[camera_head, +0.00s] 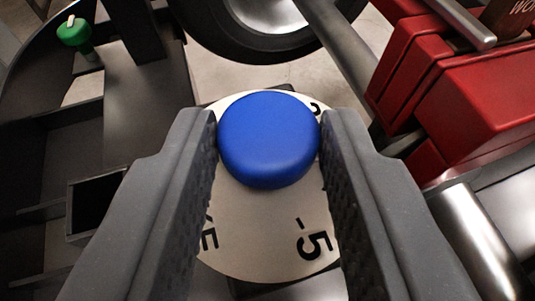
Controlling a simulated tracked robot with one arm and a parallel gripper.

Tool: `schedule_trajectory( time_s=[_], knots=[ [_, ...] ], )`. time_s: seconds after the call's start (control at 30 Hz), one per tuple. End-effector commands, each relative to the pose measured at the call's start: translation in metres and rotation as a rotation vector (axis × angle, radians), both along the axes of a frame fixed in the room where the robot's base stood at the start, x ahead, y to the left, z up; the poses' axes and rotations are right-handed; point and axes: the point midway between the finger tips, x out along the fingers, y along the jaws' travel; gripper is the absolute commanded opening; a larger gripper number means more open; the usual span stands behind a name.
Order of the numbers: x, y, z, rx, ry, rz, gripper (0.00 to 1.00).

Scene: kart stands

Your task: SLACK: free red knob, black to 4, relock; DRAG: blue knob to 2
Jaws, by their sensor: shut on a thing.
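The blue knob (268,140) is round and sits over a pale dial plate (268,248) in the middle of the view. My gripper (268,150) is shut on the blue knob, one grey finger at each side of it. On the dial a "5" with a tick shows at the lower right, and part of a letter marking shows at the lower left. Another digit at the upper right is mostly covered by the knob and finger. No pointer on the knob can be made out. The red knob and the black one are not in view.
A green knob (74,33) stands at the upper left on a dark frame (130,120). A black wheel (225,48) is behind the dial. A red block (455,100) and metal tubes (472,245) lie close on the right.

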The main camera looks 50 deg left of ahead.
Motion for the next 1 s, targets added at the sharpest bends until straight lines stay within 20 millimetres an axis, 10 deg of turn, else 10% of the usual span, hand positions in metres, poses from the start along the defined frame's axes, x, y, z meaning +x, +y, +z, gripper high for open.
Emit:
schedule_trajectory(
  time_s=[1.0],
  knots=[
    [0.0097,-0.0086,0.0001,-0.001,0.003,0.338,0.08]
  ],
)
